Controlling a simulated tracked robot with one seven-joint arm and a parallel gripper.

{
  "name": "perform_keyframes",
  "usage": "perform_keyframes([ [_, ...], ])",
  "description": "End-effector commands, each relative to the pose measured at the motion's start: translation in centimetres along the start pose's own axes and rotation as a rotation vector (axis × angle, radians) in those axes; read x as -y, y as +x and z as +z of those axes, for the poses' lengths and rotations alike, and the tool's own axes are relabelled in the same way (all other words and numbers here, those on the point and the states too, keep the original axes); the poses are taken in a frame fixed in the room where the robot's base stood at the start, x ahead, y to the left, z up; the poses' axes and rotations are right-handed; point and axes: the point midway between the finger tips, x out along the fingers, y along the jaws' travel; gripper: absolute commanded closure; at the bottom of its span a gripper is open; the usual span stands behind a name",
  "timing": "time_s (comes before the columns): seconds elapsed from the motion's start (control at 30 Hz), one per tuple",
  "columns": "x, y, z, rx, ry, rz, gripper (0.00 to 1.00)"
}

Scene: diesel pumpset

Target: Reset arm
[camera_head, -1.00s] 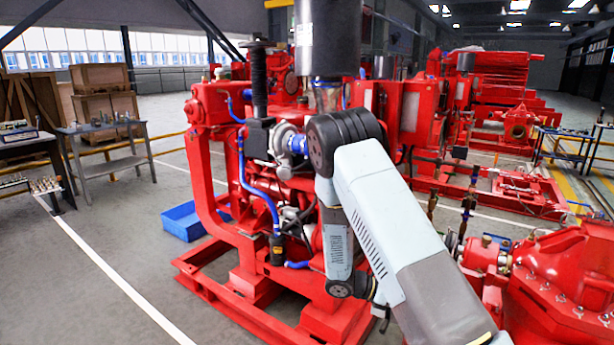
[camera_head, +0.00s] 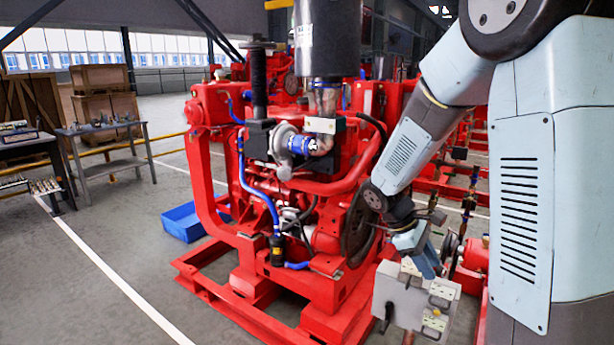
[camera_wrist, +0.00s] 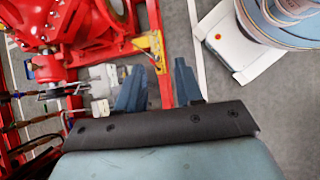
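My arm runs down the right side of the head view, bent at the elbow. My gripper (camera_head: 428,262) hangs in front of the red diesel pumpset (camera_head: 222,120), just above a grey box with handles (camera_head: 408,303). In the head view I cannot tell whether it touches the box. In the wrist view my gripper (camera_wrist: 159,66) has its two blue-grey fingers apart, with nothing held between them. Red machinery (camera_wrist: 70,25) and a red and yellow frame bar (camera_wrist: 157,45) lie beyond the fingers.
A blue bin (camera_head: 182,222) sits on the floor left of the pumpset. A grey table (camera_head: 103,150) and wooden crates (camera_head: 104,92) stand further left. The floor at the front left is clear. My arm hides much of the right side.

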Motion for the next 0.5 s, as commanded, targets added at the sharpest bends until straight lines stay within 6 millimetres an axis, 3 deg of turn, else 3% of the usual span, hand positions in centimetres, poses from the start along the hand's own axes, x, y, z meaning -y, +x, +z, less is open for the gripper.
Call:
perform_keyframes([
  [0.5, 4.2, -6.3, 7.2, -0.359, 0.427, -0.07, 0.64],
])
